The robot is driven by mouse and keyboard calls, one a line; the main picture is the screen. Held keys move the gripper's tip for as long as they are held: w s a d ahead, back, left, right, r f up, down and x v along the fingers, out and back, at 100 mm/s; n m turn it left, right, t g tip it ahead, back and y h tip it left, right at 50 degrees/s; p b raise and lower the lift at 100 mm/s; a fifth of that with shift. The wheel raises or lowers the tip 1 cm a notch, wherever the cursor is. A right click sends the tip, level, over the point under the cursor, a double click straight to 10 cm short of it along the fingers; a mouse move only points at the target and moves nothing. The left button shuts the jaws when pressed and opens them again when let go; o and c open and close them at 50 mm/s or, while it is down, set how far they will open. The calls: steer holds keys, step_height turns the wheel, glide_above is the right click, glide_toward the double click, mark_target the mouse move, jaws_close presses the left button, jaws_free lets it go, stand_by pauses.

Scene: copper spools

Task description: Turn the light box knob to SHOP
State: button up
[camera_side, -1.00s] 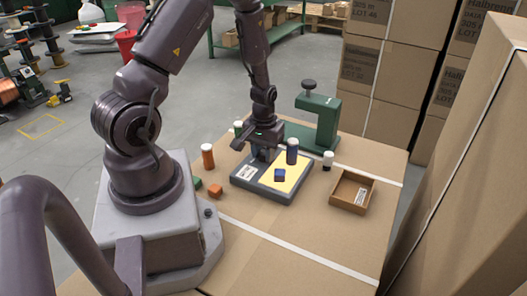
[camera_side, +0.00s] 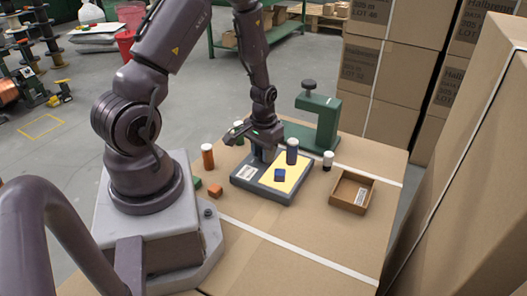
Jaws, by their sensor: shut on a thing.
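The light box (camera_side: 243,182) is a flat dark grey box with a lit yellow panel (camera_side: 295,172) and a white label on its front. A blue cube (camera_side: 280,175) sits on the panel, and a blue cylinder with a white top (camera_side: 292,152) stands by the panel's far edge. My gripper (camera_side: 266,152) points down at the back left part of the light box, with its fingers shut on the knob there. The knob and its markings are hidden by the fingers, so I cannot tell which setting it is at.
An orange white-topped cylinder (camera_side: 207,156), a green cube (camera_side: 196,182) and an orange cube (camera_side: 215,190) lie left of the box. A green press-like stand (camera_side: 322,122) is behind. A black white-topped cylinder (camera_side: 328,160) and an open brown tray (camera_side: 338,189) are right. The front cardboard is clear.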

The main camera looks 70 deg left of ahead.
steer(key=o, duration=0.7)
steer(key=shift+c, duration=0.2)
steer(key=shift+r, duration=0.1)
step_height(320, 180, up, 13)
steer(key=shift+s, duration=0.1)
steer(key=s+d+r+m+t, duration=0.2)
steer(key=s+d+r+m, duration=0.1)
steer(key=d+r, duration=0.6)
steer(key=s+d+r+m+t, duration=0.3)
steer(key=d+r, duration=0.6)
steer(key=shift+s+r+t, duration=0.25)
steer(key=shift+s+t, duration=0.05)
steer(key=shift+s, duration=0.1)
